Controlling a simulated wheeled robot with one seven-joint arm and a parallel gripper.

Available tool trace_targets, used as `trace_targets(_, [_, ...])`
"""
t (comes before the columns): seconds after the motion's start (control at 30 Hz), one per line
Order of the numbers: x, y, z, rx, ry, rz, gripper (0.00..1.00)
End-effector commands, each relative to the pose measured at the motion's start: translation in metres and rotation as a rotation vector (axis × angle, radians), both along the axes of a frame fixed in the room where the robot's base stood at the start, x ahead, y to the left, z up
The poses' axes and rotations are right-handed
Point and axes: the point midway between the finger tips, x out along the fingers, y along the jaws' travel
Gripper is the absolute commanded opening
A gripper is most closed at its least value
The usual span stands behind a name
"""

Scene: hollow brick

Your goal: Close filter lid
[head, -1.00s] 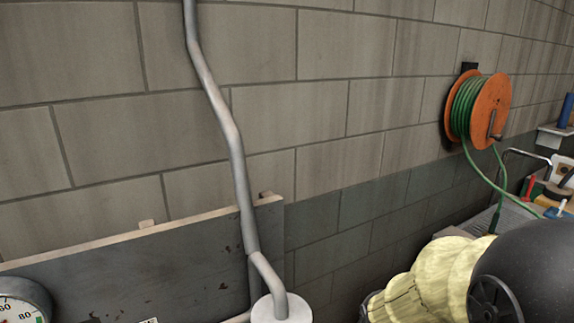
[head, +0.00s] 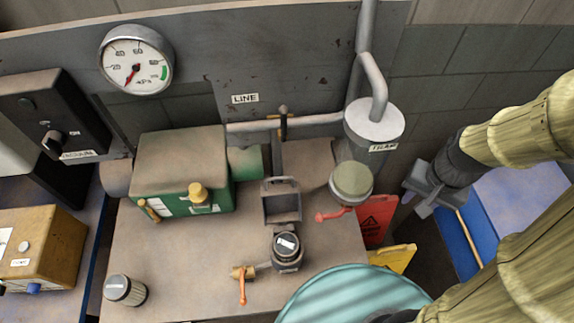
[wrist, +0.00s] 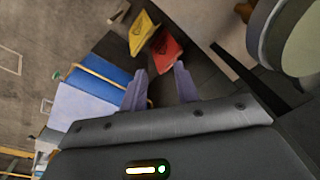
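A small dark metal housing (head: 281,207) with a raised, hollow rectangular frame stands at the middle of the bench in the head view. It may be the filter with its lid up; I cannot tell for certain. A dark round part with a pale top (head: 287,248) sits just in front of it. My gripper (head: 418,200) is right of the bench, apart from the housing, beyond the round olive-topped fitting. The wrist view shows its two fingers (wrist: 160,88) apart with nothing between them. The housing cannot be made out in the wrist view.
The olive-topped fitting (head: 351,182) with a red handle stands between my gripper and the housing. A red sign (head: 376,222) and a yellow sign (head: 393,258) stand beside the bench. A green-fronted box (head: 182,175) is at left, a teal rounded surface (head: 350,298) in front.

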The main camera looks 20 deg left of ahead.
Motion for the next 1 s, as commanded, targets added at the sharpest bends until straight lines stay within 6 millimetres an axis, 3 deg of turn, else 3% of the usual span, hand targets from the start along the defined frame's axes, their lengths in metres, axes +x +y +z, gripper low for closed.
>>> trace_targets(0.03, [0.002, 0.005, -0.017, 0.026, 0.064, -0.045, 0.31])
trace_targets(0.2, [0.005, 0.029, -0.054, 0.136, 0.290, -0.222, 0.31])
trace_targets(0.6, [0.019, 0.100, -0.109, 0.416, 0.825, -0.560, 0.31])
trace_targets(0.87, [0.043, 0.135, -0.122, 0.616, 1.169, -0.716, 0.31])
trace_targets(1.0, [0.065, 0.151, -0.098, 0.739, 1.377, -0.780, 0.31])
